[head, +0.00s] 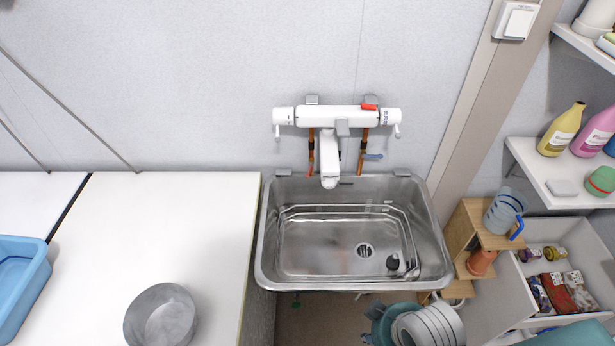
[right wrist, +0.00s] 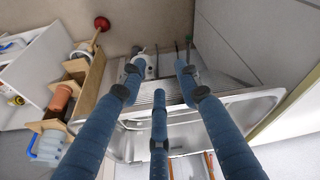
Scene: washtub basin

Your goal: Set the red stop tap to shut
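A small red lever (head: 369,107), which looks like the red stop tap, shows at the top right of the white wall mixer (head: 340,116) in the head view. It lies roughly level. Copper pipes (head: 362,142) run below the mixer, and a blue lever (head: 373,156) sits on the right pipe. My right gripper (right wrist: 148,60) shows only in the right wrist view, its blue fingers spread apart with nothing between them. It is over the sink area, apart from the taps. My left gripper is not in view.
The steel sink (head: 292,277) is below the mixer, with a dark stopper (head: 393,262) inside. A white counter (head: 110,230) at left holds a metal pot (head: 160,318) and a blue tub (head: 22,285). A wooden shelf (head: 462,222) with a jug (head: 503,212) stands at right.

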